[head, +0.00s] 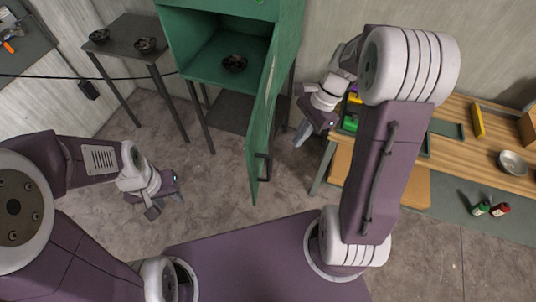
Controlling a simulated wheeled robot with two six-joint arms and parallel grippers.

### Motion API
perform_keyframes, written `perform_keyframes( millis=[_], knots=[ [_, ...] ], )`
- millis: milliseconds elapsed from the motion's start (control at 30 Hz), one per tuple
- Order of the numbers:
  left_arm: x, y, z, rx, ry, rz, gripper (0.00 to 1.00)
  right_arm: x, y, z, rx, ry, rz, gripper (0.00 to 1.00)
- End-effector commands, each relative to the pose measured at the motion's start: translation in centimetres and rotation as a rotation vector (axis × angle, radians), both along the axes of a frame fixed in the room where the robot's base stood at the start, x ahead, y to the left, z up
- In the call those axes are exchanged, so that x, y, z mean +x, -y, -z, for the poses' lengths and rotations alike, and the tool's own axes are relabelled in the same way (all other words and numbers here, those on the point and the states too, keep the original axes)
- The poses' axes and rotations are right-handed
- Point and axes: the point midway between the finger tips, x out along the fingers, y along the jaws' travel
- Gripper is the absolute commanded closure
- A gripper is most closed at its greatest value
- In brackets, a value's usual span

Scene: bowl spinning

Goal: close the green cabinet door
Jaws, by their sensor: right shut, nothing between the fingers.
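The green cabinet (222,60) stands at the top middle with its front open. Its green door (260,125) swings out toward me on the right side, with a dark handle low on its right face.
A small dark table (132,32) with two dark bowls is left of the cabinet. A wooden workbench (460,150) at the right holds a metal bowl (513,163), a yellow block (478,121) and trays. Small bottles (481,208) are at its front. The floor between my arms is clear.

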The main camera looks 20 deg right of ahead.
Motion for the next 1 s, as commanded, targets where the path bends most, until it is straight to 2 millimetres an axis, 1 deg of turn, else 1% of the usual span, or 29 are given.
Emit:
perform_keyframes(
  millis=[33,167,267,367,700,733,800,900,1000],
  knots=[
    [0.0,0.0,-0.3,0.0,-0.001,0.0,0.64,0.0,0.2,-0.3,0.0,-0.001,0.005,1.0],
    [0.0,0.0,0.0,0.0,-0.001,0.0,0.64,-0.1,0.1,0.2,0.0,-0.001,0.004,1.0],
    [0.0,0.0,0.0,0.0,-0.001,0.0,0.64,-0.1,-0.3,1.1,0.001,-0.002,0.004,1.0],
    [0.0,0.0,-0.2,0.0,-0.001,0.0,0.64,-0.4,-1.0,2.8,0.0,-0.005,0.001,1.0],
    [0.0,0.0,-0.3,0.0,-0.001,0.0,0.64,-0.8,-3.6,9.7,-0.002,-0.005,0.001,1.0],
    [0.0,0.0,-0.8,0.0,-0.001,0.0,0.64,-0.9,-4.2,9.2,-0.001,-0.001,-0.002,1.0],
    [0.0,0.0,-1.2,0.0,-0.001,0.0,0.64,-1.1,-5.4,9.1,-0.002,0.0,-0.002,1.0],
    [0.0,0.0,-1.5,0.0,-0.001,0.0,0.64,-1.2,-6.5,9.3,-0.002,0.001,-0.001,1.0],
    [0.0,0.0,-1.6,0.0,-0.001,0.0,0.64,-1.3,-7.2,9.4,-0.002,0.0,0.0,1.0]
  ],
)
